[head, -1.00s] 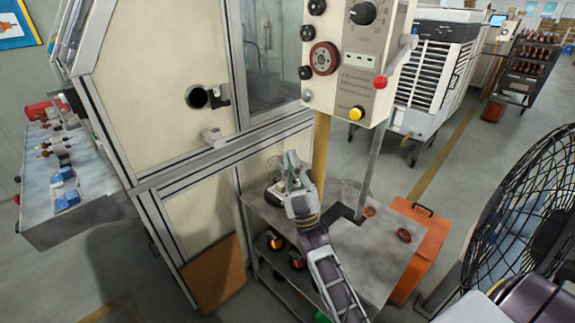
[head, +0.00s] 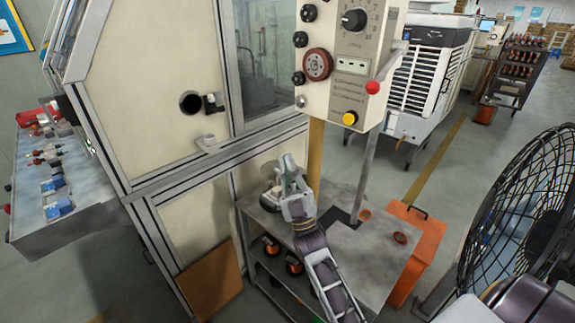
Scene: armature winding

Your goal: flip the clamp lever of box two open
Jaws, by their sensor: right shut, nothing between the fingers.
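A beige control box (head: 345,60) stands on a post above the grey bench, with a dial, a red-brown round knob and a yellow button. A lever with a red ball (head: 372,87) is at its right side. I cannot tell whether this is box two or its clamp lever. My right gripper (head: 287,163) is shut and empty. It is below the control box, over the back left part of the bench, and appears apart from the red-ball lever. It partly hides a pale round object (head: 270,199) on the bench. My left gripper is not in view.
The grey bench (head: 345,268) has reddish rings on top and copper-coloured coils on a shelf below. A cream machine cabinet (head: 150,90) stands to the left. An orange bin (head: 418,250) stands right of the bench, and a black fan (head: 530,210) is at the far right.

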